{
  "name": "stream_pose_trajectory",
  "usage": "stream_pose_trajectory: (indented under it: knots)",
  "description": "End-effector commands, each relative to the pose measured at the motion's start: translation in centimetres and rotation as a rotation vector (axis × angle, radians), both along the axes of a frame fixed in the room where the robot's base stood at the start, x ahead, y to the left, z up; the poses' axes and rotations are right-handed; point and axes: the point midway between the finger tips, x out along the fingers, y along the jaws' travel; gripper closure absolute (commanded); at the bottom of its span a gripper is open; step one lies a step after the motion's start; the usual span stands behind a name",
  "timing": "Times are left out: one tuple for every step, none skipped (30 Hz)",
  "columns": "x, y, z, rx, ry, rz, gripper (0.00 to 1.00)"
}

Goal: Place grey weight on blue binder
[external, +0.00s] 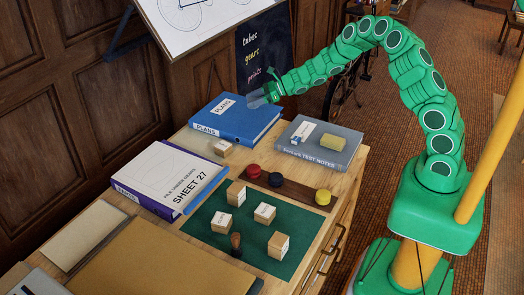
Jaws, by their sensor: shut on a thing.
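The blue binder (250,122) lies flat at the back of the wooden desk, with "PLANS" labels on its cover and spine. My green arm reaches in from the right, and my gripper (259,98) is over the binder's back right part. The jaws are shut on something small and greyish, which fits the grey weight. It is mostly hidden by the fingers, and its outline cannot be told from them. I cannot tell whether it touches the cover. No other grey weight shows on the desk.
A grey book (341,157) with a yellow block and a small box lies right of the binder. A white-and-purple binder (160,170) lies in front. A green mat (285,217) holds several wooden blocks. A tilted drawing board (200,22) stands behind. The blue cover is mostly clear.

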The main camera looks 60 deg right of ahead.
Motion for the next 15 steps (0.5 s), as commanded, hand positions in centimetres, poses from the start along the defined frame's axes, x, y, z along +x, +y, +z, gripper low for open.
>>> stream_pose_trajectory:
  knots:
    - [0.3, 0.0, -0.5, -0.002, 0.001, 0.0, 0.93]
    - [0.5, 0.0, -0.7, -0.002, 0.001, 0.001, 0.93]
    - [0.8, -0.1, -1.1, -0.002, 0.001, 0.0, 0.93]
    - [1.0, -0.1, -1.3, -0.001, 0.002, 0.0, 0.93]
    - [1.2, -0.1, -1.6, -0.001, 0.002, 0.0, 0.93]
    - [1.4, -0.2, -1.9, -0.001, 0.003, -0.001, 0.93]
    - [1.6, -0.2, -2.1, -0.001, 0.003, -0.001, 0.93]
    - [1.8, -0.3, -2.3, -0.001, 0.003, -0.001, 0.93]
    - [2.0, -0.3, -2.5, -0.001, 0.002, -0.001, 0.93]
    - [2.1, -0.3, -2.6, -0.001, 0.0, -0.002, 0.93]
    - [2.2, -0.3, -2.6, -0.001, 0.0, -0.002, 0.93]
    - [2.3, -0.3, -2.7, -0.001, 0.0, -0.002, 0.93]
    - [2.4, -0.3, -2.7, 0.0, -0.001, -0.001, 0.93]
    - [2.4, -0.3, -2.8, 0.0, -0.001, -0.001, 0.93]
    - [2.4, -0.3, -2.8, 0.0, -0.001, -0.001, 0.93]
